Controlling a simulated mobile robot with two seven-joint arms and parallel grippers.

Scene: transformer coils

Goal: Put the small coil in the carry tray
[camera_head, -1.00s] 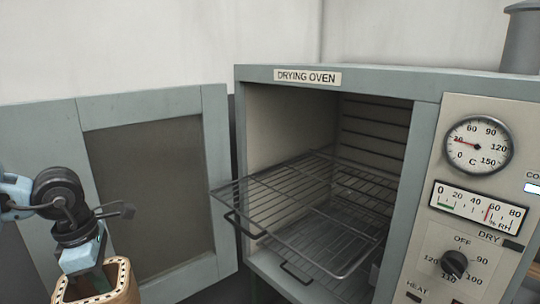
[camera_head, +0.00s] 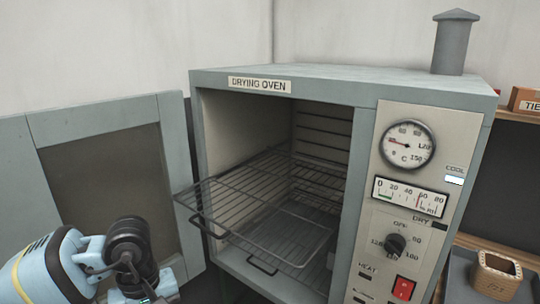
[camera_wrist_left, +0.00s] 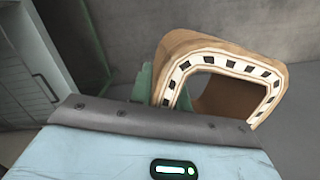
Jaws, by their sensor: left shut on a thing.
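My left gripper (camera_wrist_left: 150,88) is shut on a tan square-ringed coil (camera_wrist_left: 186,46), seen in the left wrist view. The coil has a pale end face with dark slots around a hollow middle, and is tilted. In the head view my left wrist shows at the bottom left, but its fingers and the held coil are below the frame. Another tan coil (camera_head: 496,278) sits at the lower right, in or on a dark grey tray (camera_head: 459,272) that the frame cuts off. I cannot tell if this is the carry tray. My right gripper is not in view.
The drying oven (camera_head: 275,75) stands in the middle with its door (camera_head: 100,185) open to the left. Its wire rack (camera_head: 235,200) is pulled out and empty. A shelf (camera_head: 520,116) with a labelled box (camera_head: 525,100) is at the right edge.

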